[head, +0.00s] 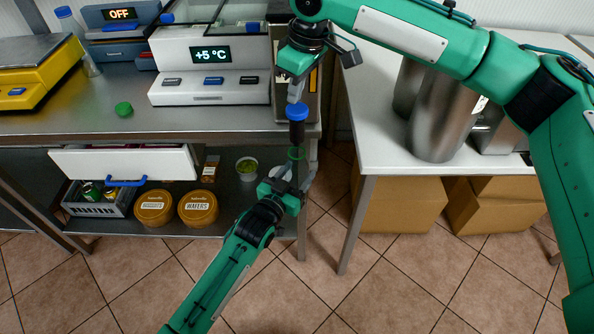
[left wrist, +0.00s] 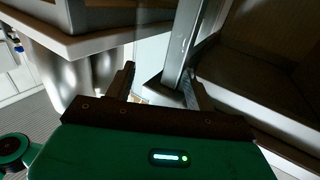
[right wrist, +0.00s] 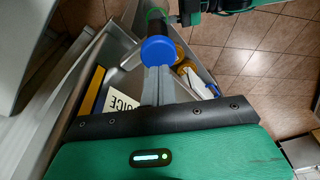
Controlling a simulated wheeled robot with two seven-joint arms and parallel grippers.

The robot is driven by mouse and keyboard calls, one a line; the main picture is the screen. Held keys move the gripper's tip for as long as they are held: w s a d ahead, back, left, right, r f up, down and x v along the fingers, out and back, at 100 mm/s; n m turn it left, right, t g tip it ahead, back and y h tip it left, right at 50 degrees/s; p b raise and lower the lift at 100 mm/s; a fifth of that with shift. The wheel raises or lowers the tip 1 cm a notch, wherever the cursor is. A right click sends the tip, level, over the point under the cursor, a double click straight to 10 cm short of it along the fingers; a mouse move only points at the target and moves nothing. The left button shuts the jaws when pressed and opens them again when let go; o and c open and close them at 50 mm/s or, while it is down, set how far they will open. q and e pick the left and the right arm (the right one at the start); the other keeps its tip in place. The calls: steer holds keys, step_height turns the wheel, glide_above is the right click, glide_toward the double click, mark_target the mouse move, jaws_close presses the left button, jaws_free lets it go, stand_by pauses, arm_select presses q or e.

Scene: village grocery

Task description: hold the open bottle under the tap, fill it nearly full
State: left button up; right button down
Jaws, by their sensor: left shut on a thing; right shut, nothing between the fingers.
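The tap (head: 297,132) is a dark upright piece with a round blue knob (head: 296,111) on top, at the counter's right front edge. The knob is also in the right wrist view (right wrist: 158,49). My right gripper (head: 296,92) is shut and empty, its fingertips just above or against the knob; contact is unclear. A green ring (head: 296,154) under the tap appears to belong to the clear bottle, whose body is hard to make out. My left gripper (head: 284,184) is shut on the bottle from below left. The fill level cannot be read. A green cap (head: 123,108) lies on the counter.
A white cooling unit (head: 210,65) reads +5 °C; a yellow scale (head: 38,75) stands at left. Below the counter are a white drawer with a blue handle (head: 125,182) and two round tubs (head: 154,208). Steel containers (head: 447,115) stand on the right table.

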steer(key=shift+f, duration=0.2)
steer(key=shift+f, duration=0.35)
steer(key=shift+f, duration=0.45)
stand_by(0.3)
stand_by(6.7)
